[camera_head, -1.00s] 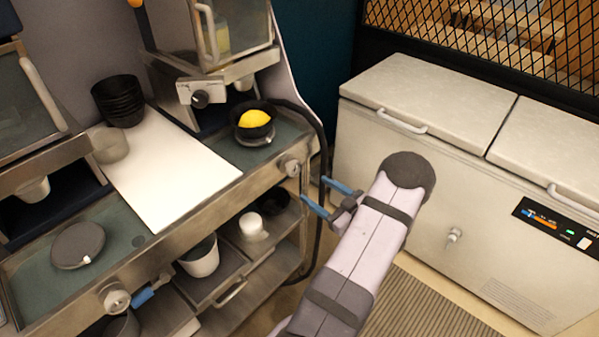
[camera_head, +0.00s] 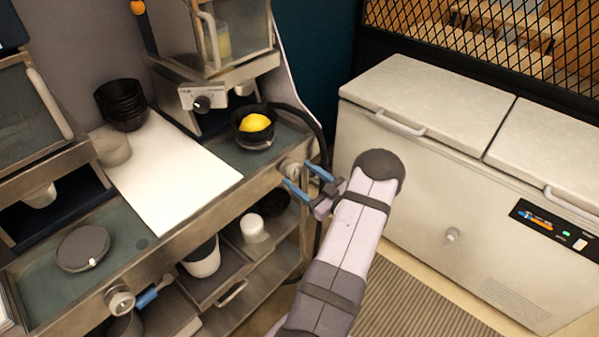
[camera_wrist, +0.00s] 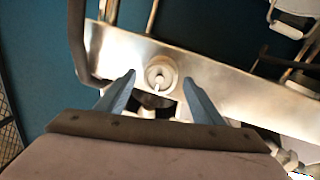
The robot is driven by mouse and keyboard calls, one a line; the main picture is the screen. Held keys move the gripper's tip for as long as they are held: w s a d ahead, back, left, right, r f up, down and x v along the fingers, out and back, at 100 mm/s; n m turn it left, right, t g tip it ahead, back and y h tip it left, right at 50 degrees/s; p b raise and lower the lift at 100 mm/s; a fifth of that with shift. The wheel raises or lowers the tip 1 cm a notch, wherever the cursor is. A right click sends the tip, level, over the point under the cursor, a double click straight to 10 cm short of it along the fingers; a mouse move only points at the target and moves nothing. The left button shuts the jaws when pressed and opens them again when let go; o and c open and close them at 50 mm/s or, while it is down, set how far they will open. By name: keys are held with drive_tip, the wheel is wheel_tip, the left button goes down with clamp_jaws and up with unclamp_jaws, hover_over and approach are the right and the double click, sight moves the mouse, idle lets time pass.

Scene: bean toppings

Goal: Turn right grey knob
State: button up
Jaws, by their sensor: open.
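The right grey knob (camera_head: 291,168) sits on the front edge of the metal counter, at its right end. In the wrist view the knob (camera_wrist: 160,75) is round and pale, with a light bar pointing down. My gripper (camera_head: 304,177) is open, its blue fingers close in front of the knob. In the wrist view my gripper's fingertips (camera_wrist: 160,76) appear on either side of the knob, with a gap on each side. I cannot tell whether they reach its depth.
A black bowl (camera_head: 243,128) holding a yellow item (camera_head: 254,123) is on the counter above the knob. A second knob (camera_head: 119,300) is at the counter's left. A dark hose (camera_head: 322,140) runs beside the counter's right end. A white chest freezer (camera_head: 400,200) stands at right.

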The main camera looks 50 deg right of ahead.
drive_tip(key=shift+w, duration=0.5)
drive_tip(key=c, duration=1)
drive_tip(key=shift+c, duration=0.2)
